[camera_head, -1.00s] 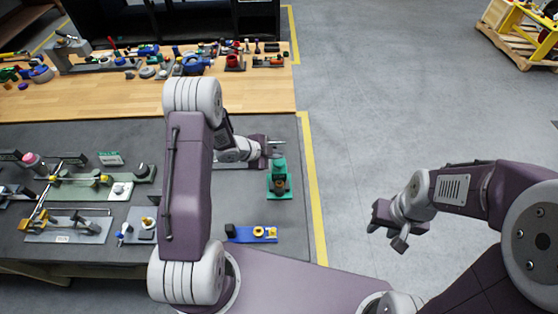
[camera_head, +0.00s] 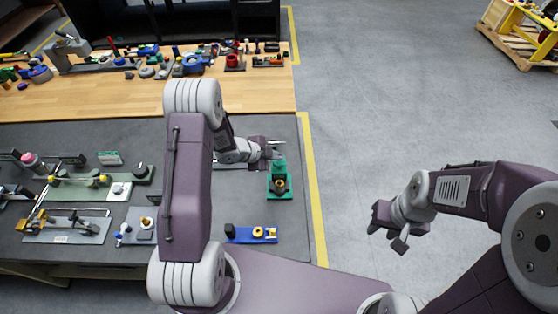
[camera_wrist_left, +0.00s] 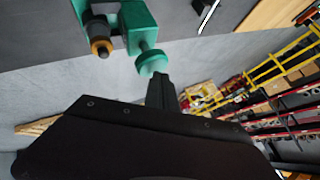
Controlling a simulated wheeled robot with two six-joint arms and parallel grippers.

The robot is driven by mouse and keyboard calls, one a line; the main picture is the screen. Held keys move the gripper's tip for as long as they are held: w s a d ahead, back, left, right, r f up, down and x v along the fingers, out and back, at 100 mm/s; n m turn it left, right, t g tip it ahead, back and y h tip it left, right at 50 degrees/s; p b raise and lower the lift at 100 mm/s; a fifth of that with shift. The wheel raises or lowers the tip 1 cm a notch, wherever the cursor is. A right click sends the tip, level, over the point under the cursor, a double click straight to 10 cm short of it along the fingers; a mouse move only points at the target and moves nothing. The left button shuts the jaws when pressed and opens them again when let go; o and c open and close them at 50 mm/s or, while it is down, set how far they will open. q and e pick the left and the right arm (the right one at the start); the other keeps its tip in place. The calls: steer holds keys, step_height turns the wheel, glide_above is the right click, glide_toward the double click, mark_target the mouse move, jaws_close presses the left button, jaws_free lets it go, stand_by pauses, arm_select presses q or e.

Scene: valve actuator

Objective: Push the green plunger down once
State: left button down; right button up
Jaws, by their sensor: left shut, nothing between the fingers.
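The green valve actuator (camera_head: 279,184) stands on the dark bench mat near its right edge. Its green plunger, with a round cap (camera_wrist_left: 152,62), shows in the left wrist view, sticking out from the green body (camera_wrist_left: 138,22). My left gripper (camera_head: 279,152) is shut and empty at the top end of the actuator. In the left wrist view its fingertips (camera_wrist_left: 160,80) are right at the plunger cap; whether they touch it I cannot tell. My right gripper (camera_head: 386,236) hangs open and empty over the floor at the right.
A blue fixture (camera_head: 250,235) with yellow parts lies on the mat in front of the actuator. Several other fixtures (camera_head: 90,185) stand at the left. A wooden strip (camera_head: 100,97) with small parts lies behind.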

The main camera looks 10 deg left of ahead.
arm_select(q)
steer(key=shift+f+b, duration=0.9)
steer(key=shift+f, duration=0.15)
stand_by(0.6)
steer(key=shift+r, duration=0.15)
steer(key=shift+r+p, duration=1.4)
step_height(320, 180, up, 5)
steer(key=p, duration=0.4)
steer(key=shift+r+p, duration=0.1)
steer(key=shift+p, duration=0.25)
